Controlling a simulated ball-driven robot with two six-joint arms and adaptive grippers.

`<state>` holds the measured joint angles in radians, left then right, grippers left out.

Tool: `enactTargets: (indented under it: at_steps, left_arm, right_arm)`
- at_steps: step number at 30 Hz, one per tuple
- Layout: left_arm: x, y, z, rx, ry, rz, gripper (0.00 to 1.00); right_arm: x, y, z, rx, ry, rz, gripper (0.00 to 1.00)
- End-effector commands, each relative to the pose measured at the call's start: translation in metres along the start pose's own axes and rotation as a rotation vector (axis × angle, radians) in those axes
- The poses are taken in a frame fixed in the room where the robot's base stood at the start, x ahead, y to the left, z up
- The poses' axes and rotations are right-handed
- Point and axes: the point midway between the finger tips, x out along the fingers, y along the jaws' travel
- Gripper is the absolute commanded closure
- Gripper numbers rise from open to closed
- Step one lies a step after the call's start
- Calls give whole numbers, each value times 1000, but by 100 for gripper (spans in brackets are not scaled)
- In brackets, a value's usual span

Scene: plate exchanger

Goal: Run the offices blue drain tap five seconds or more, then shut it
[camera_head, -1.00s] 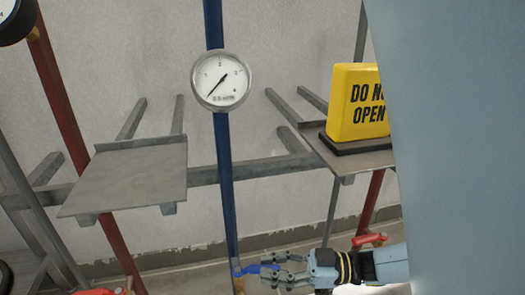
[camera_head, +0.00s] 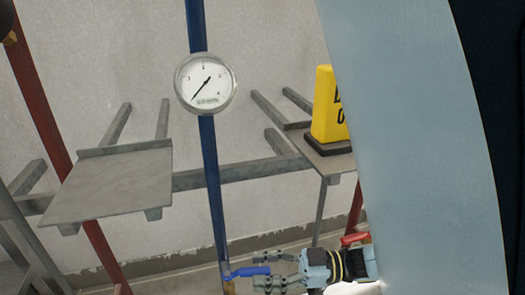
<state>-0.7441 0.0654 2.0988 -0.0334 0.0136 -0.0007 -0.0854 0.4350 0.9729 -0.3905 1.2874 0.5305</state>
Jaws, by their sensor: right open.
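The blue drain tap handle (camera_head: 243,272) sits low on the blue pipe (camera_head: 212,175), at the bottom of the head view. The lever points right, roughly level. My right gripper (camera_head: 258,270) comes in from the right with its fingers open, one above and one below the lever's free end. I cannot tell whether a finger touches it. The tap body (camera_head: 229,287) shows only in part at the bottom edge, and its outlet is out of view. A round white gauge (camera_head: 205,83) is on the same pipe. My left gripper is not in view.
A grey shelf (camera_head: 110,185) juts out at left. A yellow sign block (camera_head: 327,110), partly hidden by my pale blue body part, stands on another shelf (camera_head: 338,163) at right. A red handle (camera_head: 354,239) lies behind my right wrist. A red pipe (camera_head: 42,95) runs at far left.

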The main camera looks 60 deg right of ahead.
Motion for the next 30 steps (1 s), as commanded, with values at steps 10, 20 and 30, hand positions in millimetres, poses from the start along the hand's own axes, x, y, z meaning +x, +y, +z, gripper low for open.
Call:
enactTargets:
  at_steps: [10, 20, 30]
  left_arm:
    - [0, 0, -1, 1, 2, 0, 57]
    - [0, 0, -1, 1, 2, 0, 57]
    - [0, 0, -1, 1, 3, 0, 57]
  right_arm:
    - [-71, 1, 1, 0, -5, 1, 57]
    - [-113, 1, 0, -1, -2, 1, 57]
    - [-115, 0, 0, -2, -1, 1, 65]
